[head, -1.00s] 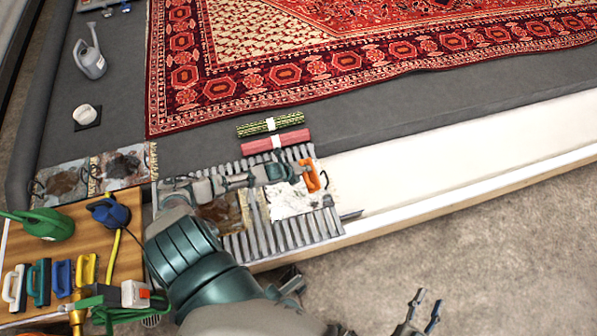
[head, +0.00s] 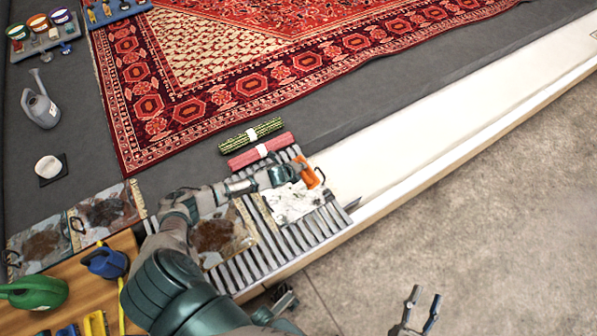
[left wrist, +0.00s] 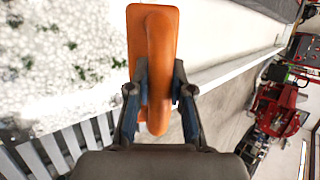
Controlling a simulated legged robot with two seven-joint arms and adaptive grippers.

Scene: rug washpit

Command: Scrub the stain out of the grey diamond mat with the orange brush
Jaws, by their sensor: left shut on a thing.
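The orange brush (head: 313,179) is held in my left gripper (head: 300,170) at the right end of a grey slatted rack (head: 265,255). In the left wrist view the brush (left wrist: 154,60) stands between the two fingers, which close on its handle. Under and beside it lies a small mat covered in white foam (head: 292,204). The foam hides its pattern, so I cannot tell whether it is the grey diamond mat; dark spots show through. Whether the bristles touch it is hidden. My right gripper (head: 422,312) is open and empty over the floor.
A brown-stained mat (head: 222,238) lies on the rack left of the foamy one. Rolled green (head: 250,134) and pink (head: 261,151) mats lie behind the rack. A wooden table with a green watering can (head: 35,292) and blue can (head: 104,262) stands left. A white ledge (head: 420,137) runs right.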

